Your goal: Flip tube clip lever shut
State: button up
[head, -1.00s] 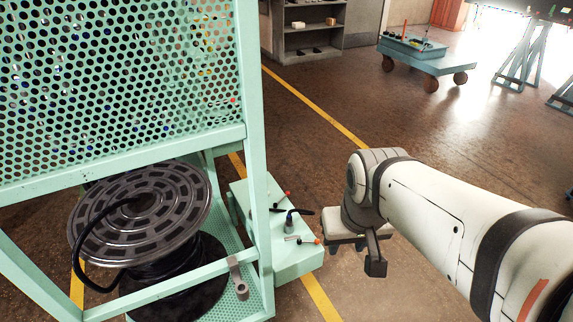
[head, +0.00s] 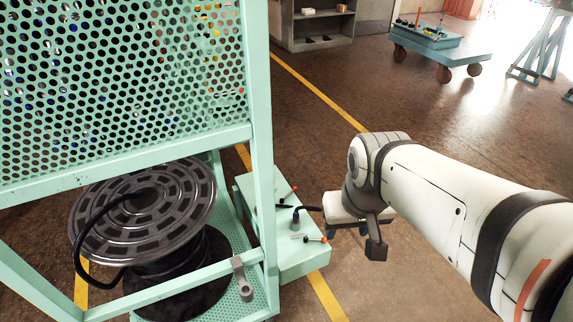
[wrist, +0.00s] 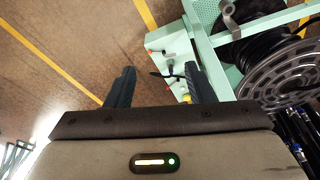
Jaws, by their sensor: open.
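Small fittings sit on the green bench beside the frame: a dark upright tube end with a short black hose (head: 306,209), a lever with a red tip (head: 288,194), and a lever with an orange tip (head: 315,239). I cannot tell which is the tube clip's lever, nor its exact position. My gripper (wrist: 160,84) is open and empty, its dark fingers spread. In the head view it hangs right of the bench, apart from the fittings. In the wrist view the black hose (wrist: 164,74) shows between the fingers, beyond them; the right finger partly covers the bench.
The green perforated frame (head: 262,150) stands left of the bench (head: 300,262), with a hose reel (head: 145,212) inside. A grey bracket (head: 241,280) sits on its lower rail. Open floor lies to the right; a blue cart (head: 445,50) stands far back.

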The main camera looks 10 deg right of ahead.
aim_at(324, 240)
jog(key=k, duration=1.2)
jog(key=z, duration=0.4)
jog(key=i, duration=1.8)
jog(key=u, duration=0.5)
